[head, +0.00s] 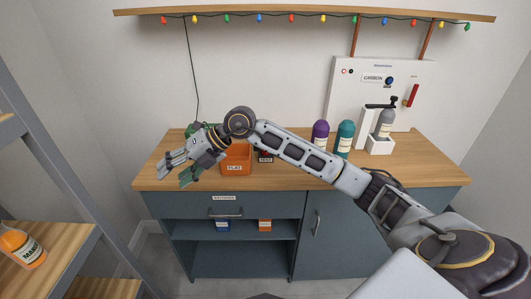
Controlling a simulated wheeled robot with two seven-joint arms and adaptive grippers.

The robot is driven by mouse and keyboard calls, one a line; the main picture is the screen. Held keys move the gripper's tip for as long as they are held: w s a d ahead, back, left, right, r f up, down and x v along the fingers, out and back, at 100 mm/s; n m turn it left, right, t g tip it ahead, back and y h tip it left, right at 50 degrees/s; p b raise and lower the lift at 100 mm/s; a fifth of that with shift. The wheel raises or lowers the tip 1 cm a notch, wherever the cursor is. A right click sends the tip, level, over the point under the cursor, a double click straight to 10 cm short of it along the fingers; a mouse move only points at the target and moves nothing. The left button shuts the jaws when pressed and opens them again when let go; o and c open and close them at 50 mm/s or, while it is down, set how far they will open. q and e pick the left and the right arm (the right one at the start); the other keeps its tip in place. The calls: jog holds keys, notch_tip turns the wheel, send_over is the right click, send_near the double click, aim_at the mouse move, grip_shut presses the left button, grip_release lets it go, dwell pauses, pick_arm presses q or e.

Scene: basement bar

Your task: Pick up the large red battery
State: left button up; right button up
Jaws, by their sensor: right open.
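I cannot clearly make out a large red battery. A small dark-and-red object (265,157) with a pale label stands on the wooden counter (420,165), right of an orange bin (236,168) labelled "FLAT". My right forearm partly covers it, so I cannot tell what it is. My right gripper (175,170) is open and empty at the left end of the counter, left of the bin. A green object (194,129) is mostly hidden behind this gripper. My left gripper is out of view.
Purple (320,134) and teal (344,138) bottles stand right of my forearm, beside a white carbonating machine (385,100). A labelled drawer (225,206) is shut below the counter. Blue (223,226) and orange (265,226) boxes sit on the shelf beneath. Shelving (75,130) stands at left.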

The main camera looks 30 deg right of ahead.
jog(key=w+d+r+m+h, duration=0.1)
jog(key=d+h, duration=0.3)
jog(key=d, duration=0.6)
jog(key=w+d+r+m+h, duration=0.1)
jog(key=d+r+m+h, duration=0.1)
jog(key=d, duration=0.8)
jog(key=w+d+r+m+h, duration=0.1)
jog(key=d+m+h, duration=0.2)
jog(key=d+h, duration=0.4)
jog(key=d, duration=0.3)
jog(key=shift+w+r, duration=0.15)
jog(key=shift+w, duration=0.2)
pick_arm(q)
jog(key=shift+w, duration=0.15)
pick_arm(e)
jog(key=shift+x, duration=4.3)
jog(key=shift+w, duration=0.1)
jog(key=shift+w+x, duration=0.2)
jog(key=shift+x, duration=1.65)
jog(key=shift+w+d+f, duration=0.2)
jog(key=shift+d+f, duration=0.15)
jog(key=shift+f, duration=0.1)
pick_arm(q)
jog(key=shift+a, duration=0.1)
pick_arm(e)
jog(key=shift+f, duration=0.1)
